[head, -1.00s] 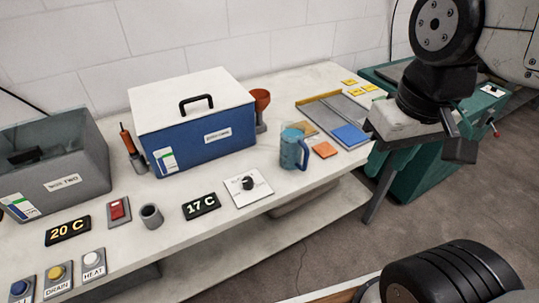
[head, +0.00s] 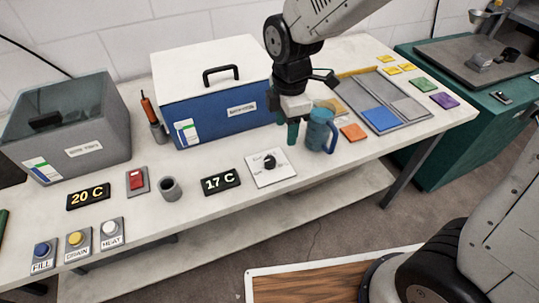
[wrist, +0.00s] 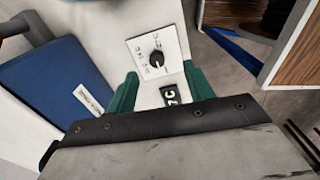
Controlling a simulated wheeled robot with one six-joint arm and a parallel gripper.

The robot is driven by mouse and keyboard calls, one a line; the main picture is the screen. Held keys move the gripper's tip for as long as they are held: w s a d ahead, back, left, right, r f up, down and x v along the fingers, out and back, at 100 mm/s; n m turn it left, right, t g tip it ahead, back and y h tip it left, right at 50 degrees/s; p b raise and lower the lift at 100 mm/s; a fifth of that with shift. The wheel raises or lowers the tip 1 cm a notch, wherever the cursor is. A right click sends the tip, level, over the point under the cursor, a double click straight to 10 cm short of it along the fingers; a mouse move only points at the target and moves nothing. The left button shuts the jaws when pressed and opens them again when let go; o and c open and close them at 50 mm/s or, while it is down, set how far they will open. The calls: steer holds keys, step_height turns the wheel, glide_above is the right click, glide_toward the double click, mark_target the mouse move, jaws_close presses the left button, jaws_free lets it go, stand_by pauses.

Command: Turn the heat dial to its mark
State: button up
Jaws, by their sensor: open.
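The heat dial is a black knob (head: 270,161) on a white plate (head: 268,180) with small markings, lying on the bench right of the "17 C" display (head: 221,181). The knob (wrist: 156,57) and plate (wrist: 176,35) also show in the wrist view, beyond the fingertips; the knob's pointer angle against its mark is too small to read. My gripper (head: 290,132) hangs above the bench behind the dial, apart from it. In the wrist view, its green fingers (wrist: 160,80) are spread with nothing between them. The display (wrist: 172,95) is partly hidden by the gripper.
A teal mug (head: 320,130) stands close right of my gripper. A blue box with a white lid (head: 205,115) stands behind. Bench in front of the dial is clear.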

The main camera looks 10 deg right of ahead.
mark_target(270, 160)
steer(key=a+f+n, duration=0.1)
steer(key=f, duration=0.1)
steer(key=w+a+f+n, duration=0.1)
steer(key=a+f+n, duration=0.1)
steer(key=shift+a+f, duration=0.1)
steer(key=shift+a, duration=0.2)
step_height(270, 160, down, 8)
steer(key=shift+r, duration=0.2)
steer(key=c, duration=1)
